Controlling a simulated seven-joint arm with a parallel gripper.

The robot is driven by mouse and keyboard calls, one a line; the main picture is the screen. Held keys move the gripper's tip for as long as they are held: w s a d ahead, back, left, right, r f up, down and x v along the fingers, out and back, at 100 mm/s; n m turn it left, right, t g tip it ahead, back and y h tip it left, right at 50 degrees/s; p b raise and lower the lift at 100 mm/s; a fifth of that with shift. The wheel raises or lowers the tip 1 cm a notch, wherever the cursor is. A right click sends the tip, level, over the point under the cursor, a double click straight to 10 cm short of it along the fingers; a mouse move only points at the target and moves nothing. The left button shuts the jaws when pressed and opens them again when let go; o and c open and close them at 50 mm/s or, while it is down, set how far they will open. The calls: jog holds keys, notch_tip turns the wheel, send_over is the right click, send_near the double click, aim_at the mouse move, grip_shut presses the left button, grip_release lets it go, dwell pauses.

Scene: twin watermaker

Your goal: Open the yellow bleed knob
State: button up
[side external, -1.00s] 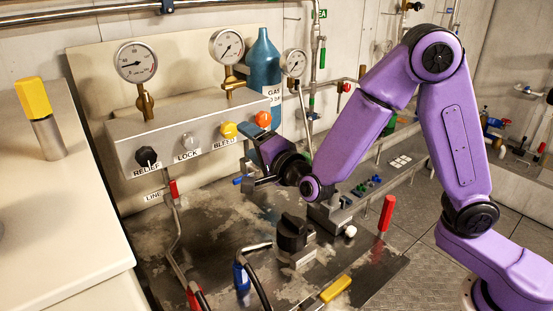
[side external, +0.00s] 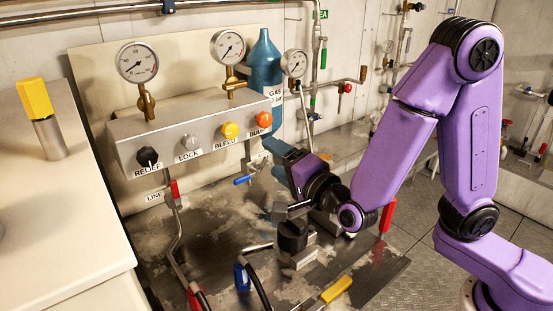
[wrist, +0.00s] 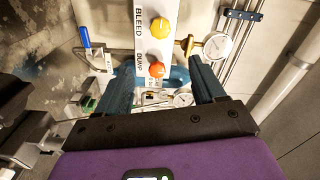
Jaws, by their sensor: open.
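The yellow bleed knob (side external: 230,130) sits on the sloped front of the grey valve panel (side external: 195,116), above its BLEED label, between the grey LOCK knob and the orange knob. In the wrist view the yellow knob (wrist: 160,27) is at top centre, with a pale mark on its face. My gripper (side external: 277,160) is open and empty, to the lower right of the panel and apart from it. In the wrist view my gripper's two teal fingers (wrist: 160,78) frame the orange knob in the picture; the yellow knob lies beyond them.
The orange DUMP knob (side external: 264,119) is right beside the yellow one, nearer my gripper. The grey LOCK knob (side external: 190,142) and black RELIEF knob (side external: 148,156) are to the left. Gauges stand above the panel; a blue-handled valve (side external: 243,180) hangs below. A teal bottle (side external: 264,65) stands behind.

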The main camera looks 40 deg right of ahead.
jog(key=n, duration=1.7)
send_near(233, 134)
jog(key=shift+w, duration=4.75)
jog(key=shift+c, duration=0.4)
jog(key=shift+n, duration=0.3)
jog(key=c, duration=1)
